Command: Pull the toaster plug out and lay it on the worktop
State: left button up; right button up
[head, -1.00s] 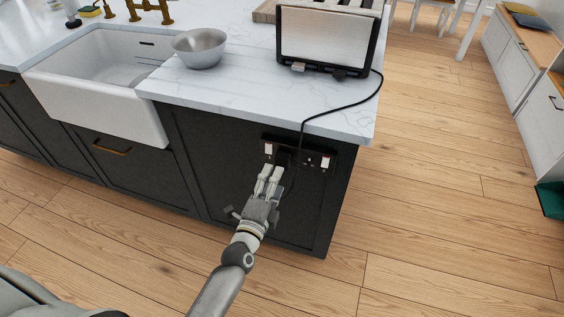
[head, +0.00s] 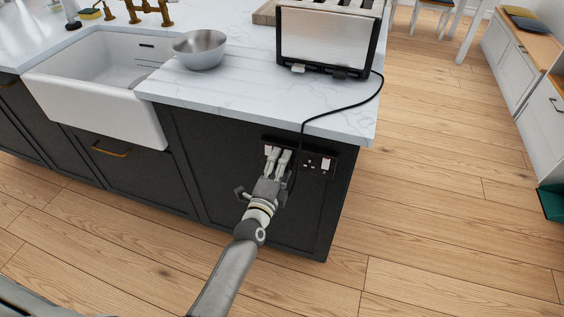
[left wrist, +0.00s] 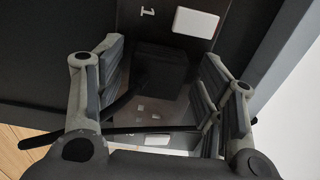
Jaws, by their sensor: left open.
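The toaster (head: 325,38), silver with black edges, stands on the white marble worktop (head: 240,92). Its black cord (head: 345,106) hangs over the worktop edge to a dark double socket (head: 328,152) on the cabinet side. In the left wrist view the black plug (left wrist: 160,68) sits at the socket plate, between the fingers. In the head view my gripper mostly hides it. My left gripper (head: 279,153) is open in front of the socket, its fingers on both sides of the plug (left wrist: 158,62). The cord also crosses low in the left wrist view. My right gripper is not in view.
A metal bowl (head: 199,48) stands on the worktop between the white sink (head: 95,100) and the toaster. The worktop in front of the toaster is clear apart from the cord. A white socket switch (left wrist: 195,22) is close to the fingers.

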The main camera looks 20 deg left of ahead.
pick_arm(q)
jog(key=shift+f, duration=0.1)
dwell(0.3)
dwell(0.4)
jog(key=shift+p, duration=0.45)
jog(key=c, duration=1.3)
jog(key=s+p, duration=0.3)
jog(key=s, duration=0.3)
jog(key=shift+p, duration=0.3)
jog(key=shift+c, duration=0.2)
jog(key=shift+a, duration=0.1)
